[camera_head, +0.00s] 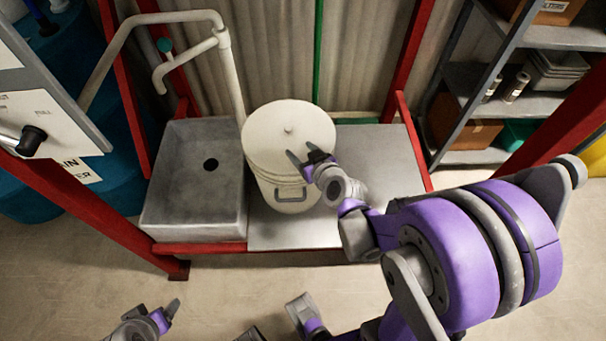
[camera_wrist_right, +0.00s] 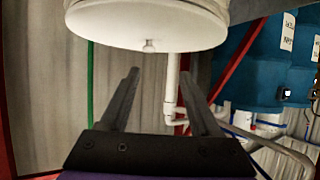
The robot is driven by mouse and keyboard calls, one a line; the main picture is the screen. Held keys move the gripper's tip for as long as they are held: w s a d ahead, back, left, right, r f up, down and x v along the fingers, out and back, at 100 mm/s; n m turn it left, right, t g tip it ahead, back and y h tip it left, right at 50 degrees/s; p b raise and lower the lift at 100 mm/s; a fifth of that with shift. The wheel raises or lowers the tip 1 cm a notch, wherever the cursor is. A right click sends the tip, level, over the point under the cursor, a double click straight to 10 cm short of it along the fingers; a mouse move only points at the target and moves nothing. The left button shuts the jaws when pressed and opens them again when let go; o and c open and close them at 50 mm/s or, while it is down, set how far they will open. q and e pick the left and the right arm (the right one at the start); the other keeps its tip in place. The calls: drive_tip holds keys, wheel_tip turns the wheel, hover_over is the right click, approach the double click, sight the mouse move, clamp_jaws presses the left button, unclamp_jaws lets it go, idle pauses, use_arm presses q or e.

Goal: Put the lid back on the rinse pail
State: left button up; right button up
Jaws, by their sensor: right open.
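The rinse pail (camera_head: 284,193) is a pale round bucket with a grey handle on its front, standing on the bench beside the sink. Its pale round lid (camera_head: 275,122), with a small central knob (camera_head: 288,130), lies over the pail's mouth; I cannot tell how well it seats. The lid (camera_wrist_right: 130,22) and knob (camera_wrist_right: 150,45) show at the top of the right wrist view, upside down. My right gripper (camera_head: 301,156) is open and empty over the lid's near right part, its fingers (camera_wrist_right: 159,74) apart and clear of the knob. What seems to be my left gripper (camera_head: 165,312) is at the bottom edge, partly cut off.
A grey sink (camera_head: 165,205) with a drain hole stands left of the pail, under a pale bent pipe (camera_head: 228,70). The bare grey bench top (camera_head: 380,155) lies right of the pail. Red frame posts (camera_head: 410,50) and a shelf unit (camera_head: 500,80) bound the space.

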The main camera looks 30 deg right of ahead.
drive_tip(key=s+a+n+g+y, duration=0.1)
drive_tip(key=s+a+g+y, duration=0.1)
drive_tip(key=s+a+g, duration=0.6)
drive_tip(key=s+a, duration=0.3)
drive_tip(key=s, duration=0.7)
drive_tip(key=shift+r+h, duration=0.15)
drive_tip(key=shift+h, duration=0.15)
drive_tip(key=shift+w+a, duration=0.1)
wheel_tip(320, 180, up, 9)
drive_tip(key=w+p, duration=0.1)
drive_tip(key=p, duration=0.7)
drive_tip(key=shift+w, duration=0.2)
